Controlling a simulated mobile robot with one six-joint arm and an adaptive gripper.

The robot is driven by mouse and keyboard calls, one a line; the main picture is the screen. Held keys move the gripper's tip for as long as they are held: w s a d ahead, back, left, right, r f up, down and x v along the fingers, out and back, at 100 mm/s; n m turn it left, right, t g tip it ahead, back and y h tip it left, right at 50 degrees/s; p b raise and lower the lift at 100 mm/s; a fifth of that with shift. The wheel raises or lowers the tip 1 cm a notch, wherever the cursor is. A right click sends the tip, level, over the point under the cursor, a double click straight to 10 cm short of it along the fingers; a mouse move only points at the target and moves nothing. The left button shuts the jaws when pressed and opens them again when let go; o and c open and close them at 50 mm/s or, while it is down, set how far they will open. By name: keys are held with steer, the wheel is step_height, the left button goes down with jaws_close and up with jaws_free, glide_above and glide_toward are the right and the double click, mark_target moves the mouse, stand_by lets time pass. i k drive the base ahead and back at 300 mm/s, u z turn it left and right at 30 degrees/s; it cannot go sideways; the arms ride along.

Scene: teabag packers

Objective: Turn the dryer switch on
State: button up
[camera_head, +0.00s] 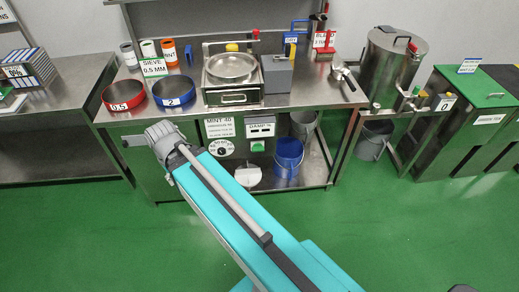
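My arm reaches from the lower right up to the front of the steel bench. My gripper (128,141) is at its far end, by the bench's left front edge; it is small and seen from behind, and I cannot tell its opening. A small green switch-like block (257,146) sits below a white panel labelled "DAMP %" (260,129) under the bench top. A round dial with a black knob (222,148) is left of it, below a "MINT 40" label (219,128). No part is legibly marked as the dryer switch. My gripper is well left of the dial and green block, apart from both.
On the bench top (300,92) stand a red sieve (123,96), a blue sieve (174,91), a steel pan on a frame (231,67) and a grey box (277,75). A blue bucket (288,157) is on the lower shelf. The green floor (400,225) is clear in front.

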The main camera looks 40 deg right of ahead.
mark_target(257, 147)
steer(key=z, duration=0.05)
steer(key=k, duration=1.8)
steer(key=z, duration=1.05)
steer(key=i, duration=1.05)
steer(key=z, duration=0.05)
